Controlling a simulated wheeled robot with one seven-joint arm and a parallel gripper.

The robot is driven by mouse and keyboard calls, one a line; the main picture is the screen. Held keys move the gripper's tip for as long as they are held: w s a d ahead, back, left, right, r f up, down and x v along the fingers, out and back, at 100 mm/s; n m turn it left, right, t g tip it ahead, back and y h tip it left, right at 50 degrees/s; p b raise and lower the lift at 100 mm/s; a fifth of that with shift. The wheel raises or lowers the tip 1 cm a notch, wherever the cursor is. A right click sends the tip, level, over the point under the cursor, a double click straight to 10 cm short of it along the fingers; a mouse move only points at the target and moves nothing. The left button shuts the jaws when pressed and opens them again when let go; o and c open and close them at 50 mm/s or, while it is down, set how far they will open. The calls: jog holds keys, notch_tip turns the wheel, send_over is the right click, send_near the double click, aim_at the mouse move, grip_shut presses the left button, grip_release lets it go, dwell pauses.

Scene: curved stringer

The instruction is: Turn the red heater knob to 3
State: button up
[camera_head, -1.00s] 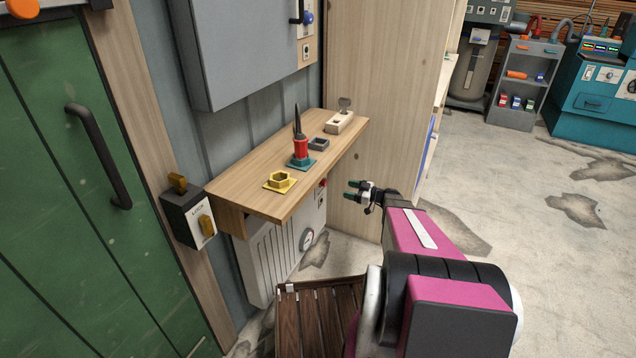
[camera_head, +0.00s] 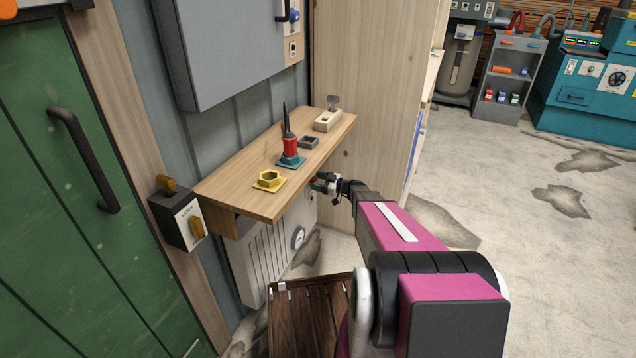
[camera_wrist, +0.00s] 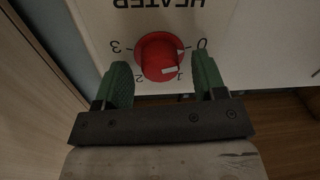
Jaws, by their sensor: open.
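The red heater knob (camera_wrist: 158,55) shows in the wrist view on a pale panel (camera_wrist: 100,20) lettered HEATER, which appears upside down. The numbers 0, 1, 2 and 3 are spread around it, with 0 at right and 3 at left. White marks show on the knob's right and lower-right side; I cannot tell its exact setting. My gripper (camera_wrist: 163,80) is open, with its green fingers apart on either side of the knob's lower part. I cannot tell whether they touch it. In the head view my gripper (camera_head: 324,184) hides the knob near the heater (camera_head: 262,262).
A wooden shelf (camera_head: 225,192) juts out above the heater, close to my gripper. A slatted wooden piece (camera_head: 310,315) stands below. Open floor lies at right.

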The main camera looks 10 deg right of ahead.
jog(key=c, duration=0.9)
